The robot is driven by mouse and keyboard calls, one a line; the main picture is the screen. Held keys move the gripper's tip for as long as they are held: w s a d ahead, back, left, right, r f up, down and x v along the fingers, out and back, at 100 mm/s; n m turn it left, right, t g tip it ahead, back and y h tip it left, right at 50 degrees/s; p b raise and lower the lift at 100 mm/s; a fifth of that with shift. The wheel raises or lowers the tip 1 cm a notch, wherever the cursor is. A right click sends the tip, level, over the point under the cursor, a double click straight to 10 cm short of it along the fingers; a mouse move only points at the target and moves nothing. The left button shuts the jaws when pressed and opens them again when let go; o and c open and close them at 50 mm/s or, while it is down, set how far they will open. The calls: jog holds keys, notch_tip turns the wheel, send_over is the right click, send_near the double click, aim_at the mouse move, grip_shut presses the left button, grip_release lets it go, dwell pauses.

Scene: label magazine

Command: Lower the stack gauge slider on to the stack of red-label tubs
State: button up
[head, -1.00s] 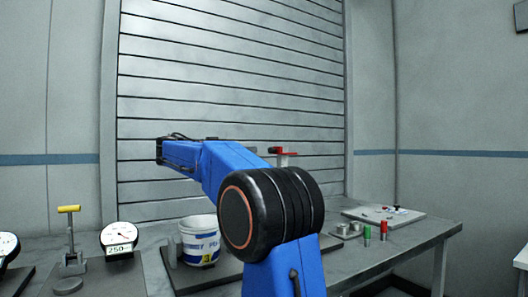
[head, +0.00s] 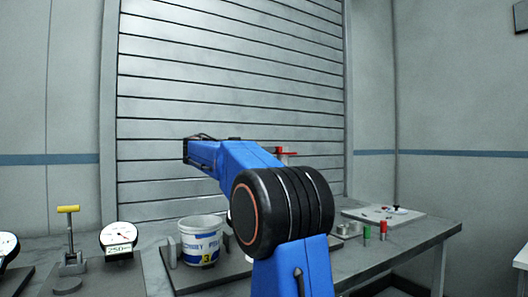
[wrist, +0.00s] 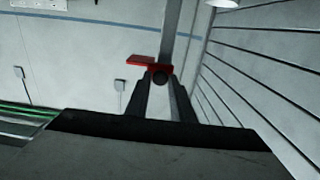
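The red stack gauge slider (head: 287,153) shows at the top of its post just behind my arm in the head view. I see no clear contact. In the head view my gripper is hidden behind my arm. No red-label tubs show; my arm covers the area below the slider.
A white and blue tub (head: 201,240) marked 3 stands on a dark base left of my arm. Dial gauges (head: 119,236) and a yellow-handled lever (head: 68,210) are further left. Green (head: 367,232) and red (head: 383,230) cylinders stand on the right, before a light board (head: 365,215).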

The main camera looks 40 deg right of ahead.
jog(key=shift+c, duration=1.1)
notch_tip(320, 180, down, 13)
jog(key=o, duration=0.8)
jog(key=shift+c, duration=0.2)
jog(key=shift+r, duration=0.1)
notch_tip(320, 180, up, 10)
